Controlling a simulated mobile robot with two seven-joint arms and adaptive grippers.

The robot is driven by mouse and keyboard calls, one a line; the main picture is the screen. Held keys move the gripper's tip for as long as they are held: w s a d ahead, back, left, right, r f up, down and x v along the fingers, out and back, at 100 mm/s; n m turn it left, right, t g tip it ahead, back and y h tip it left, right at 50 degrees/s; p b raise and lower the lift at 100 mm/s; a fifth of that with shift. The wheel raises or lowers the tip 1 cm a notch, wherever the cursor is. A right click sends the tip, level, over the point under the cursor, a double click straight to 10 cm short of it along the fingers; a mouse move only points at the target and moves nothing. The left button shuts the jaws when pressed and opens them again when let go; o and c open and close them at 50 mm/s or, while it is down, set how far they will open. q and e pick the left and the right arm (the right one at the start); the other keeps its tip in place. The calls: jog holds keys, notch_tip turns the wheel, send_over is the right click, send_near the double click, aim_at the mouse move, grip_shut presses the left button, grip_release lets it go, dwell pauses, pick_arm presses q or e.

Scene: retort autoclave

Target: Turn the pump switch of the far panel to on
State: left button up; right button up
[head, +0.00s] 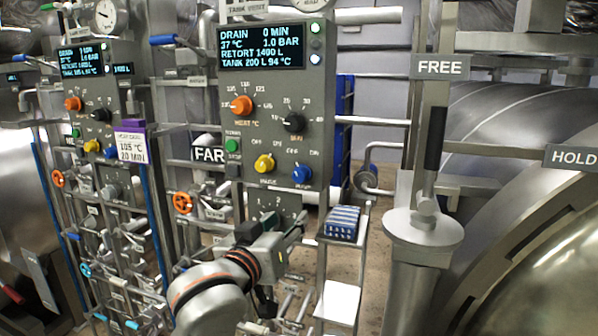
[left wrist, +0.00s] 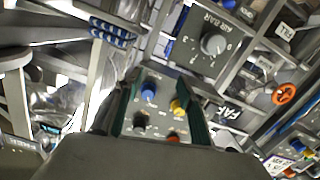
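The far panel (head: 270,140) is a grey box beside a FAR sign (head: 209,154), with a lit display reading DRAIN 0 MIN. Its blue knob (head: 302,175), the pump switch, is at the lower right, beside a yellow knob (head: 264,164). I cannot tell clearly which way the blue knob points. My left gripper (head: 282,230) is below the panel, apart from the knobs. In the left wrist view its fingers (left wrist: 160,82) are open and empty, with the blue knob (left wrist: 148,91) and yellow knob (left wrist: 178,106) seen between them. My right gripper is not in view.
A lower plate with a grey knob (left wrist: 214,43) is partly hidden behind my left gripper. A shelf with blue-and-white packs (head: 343,222) stands right of it. A post with a black-handled lever (head: 433,140) stands further right. A similar panel (head: 90,95) is at left.

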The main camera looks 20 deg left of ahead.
pick_arm(q)
send_near(298, 177)
jog(key=shift+n+t, duration=0.4)
jog(key=shift+w+d+f+p, duration=0.1)
jog(key=shift+w+f+p, duration=0.1)
jog(key=shift+w, duration=1.95)
jog(key=shift+w+d+f+p, duration=0.1)
jog(key=shift+w+f+p, duration=0.05)
jog(key=shift+w, duration=2)
jog(key=c, duration=1.1)
